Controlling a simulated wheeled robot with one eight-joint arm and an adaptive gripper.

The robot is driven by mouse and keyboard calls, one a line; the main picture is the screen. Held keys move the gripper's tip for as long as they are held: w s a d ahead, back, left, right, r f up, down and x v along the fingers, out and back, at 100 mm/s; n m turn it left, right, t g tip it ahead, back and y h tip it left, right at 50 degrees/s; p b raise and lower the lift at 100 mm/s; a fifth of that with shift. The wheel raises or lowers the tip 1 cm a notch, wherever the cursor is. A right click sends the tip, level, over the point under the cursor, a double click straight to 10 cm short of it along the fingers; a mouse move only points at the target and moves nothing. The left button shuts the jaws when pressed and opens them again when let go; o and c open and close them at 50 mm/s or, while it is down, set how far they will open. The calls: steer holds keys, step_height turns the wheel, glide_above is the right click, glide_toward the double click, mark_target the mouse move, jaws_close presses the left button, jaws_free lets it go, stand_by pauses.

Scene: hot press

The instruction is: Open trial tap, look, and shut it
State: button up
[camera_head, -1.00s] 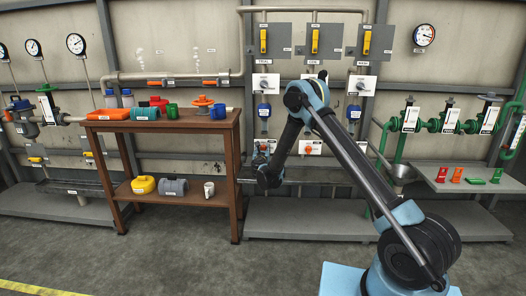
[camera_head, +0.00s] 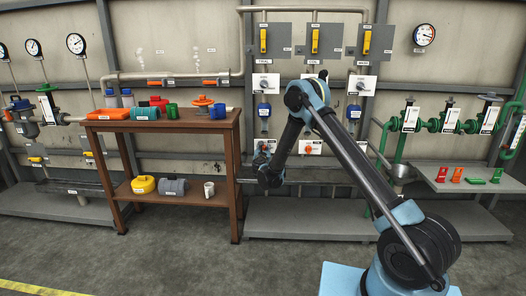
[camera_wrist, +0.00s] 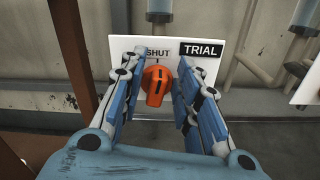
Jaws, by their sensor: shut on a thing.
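The trial tap is an orange knob (camera_wrist: 157,86) on a white plate (camera_wrist: 207,67) marked TRIAL and SHUT in the wrist view. The dark line on the knob points nearly straight up, towards the SHUT mark. My gripper (camera_wrist: 155,80) has its blue and white fingers on either side of the knob and is shut on it. The exact contact at the fingertips is hard to see. In the head view my gripper (camera_head: 265,152) is at the lower left wall plate, largely covering the tap.
A brown wooden shelf (camera_head: 180,124) with coloured items stands close to the left of my gripper. A second plate with an orange knob (camera_head: 310,147) is to the right. Grey switch boxes (camera_head: 315,40) hang above. The floor in front is clear.

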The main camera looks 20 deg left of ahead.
steer(key=m, duration=0.4)
steer(key=shift+w+d+f+m, duration=0.1)
steer(key=shift+d+f+m, duration=0.05)
steer(key=shift+d+m, duration=0.2)
steer(key=m, duration=0.3)
steer(key=shift+d+f+m, duration=0.2)
steer(key=shift+d+m, duration=0.1)
steer(key=shift+m, duration=0.05)
steer(key=shift+w+d+f+m, duration=0.1)
steer(key=shift+f+m, duration=0.1)
steer(key=shift+m, duration=1.05)
steer(key=shift+s+d+f+m, duration=0.1)
steer(key=shift+f+m, duration=0.05)
steer(key=shift+m, duration=1.05)
steer(key=shift+w+d+f+m, duration=0.1)
steer(key=shift+f+m, duration=0.1)
steer(key=shift+m, duration=1.05)
jaws_close()
steer(key=shift+w+a, duration=0.1)
steer(key=o, duration=0.7)
jaws_free()
steer(key=shift+a, duration=0.1)
